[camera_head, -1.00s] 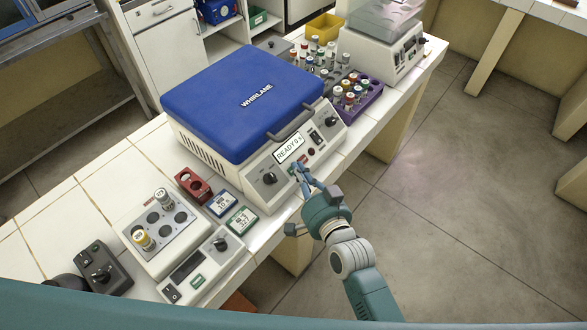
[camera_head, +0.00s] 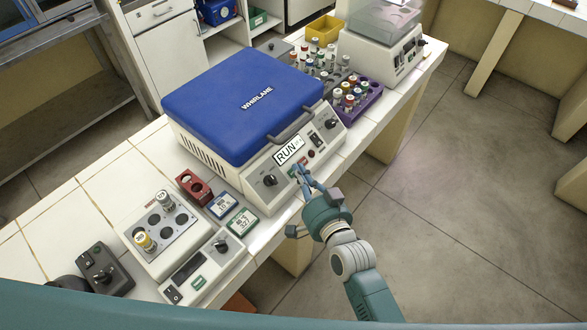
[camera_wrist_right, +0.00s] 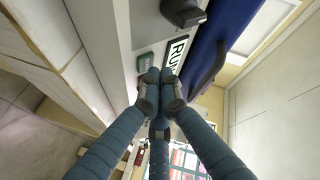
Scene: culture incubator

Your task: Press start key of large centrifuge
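The large centrifuge (camera_head: 245,100) has a shut blue lid marked WHIRLANE and a pale sloping front panel. Its display (camera_head: 289,151) reads RUN; the display (camera_wrist_right: 176,55) also shows in the right wrist view. My right gripper (camera_head: 298,172) is at the panel just below the display. In the right wrist view, the fingertips of my right gripper (camera_wrist_right: 160,78) are together with nothing between them. A green key (camera_wrist_right: 145,62) shows right beside the fingertips, partly covered. I cannot tell whether they touch it. My left gripper is not in view.
A heating block with vials (camera_head: 135,228) and a red rack (camera_head: 190,185) stand left of the centrifuge. A purple tube rack (camera_head: 372,92) and a smaller device with a clear lid (camera_head: 370,50) stand to its right. Open floor (camera_head: 440,210) lies in front.

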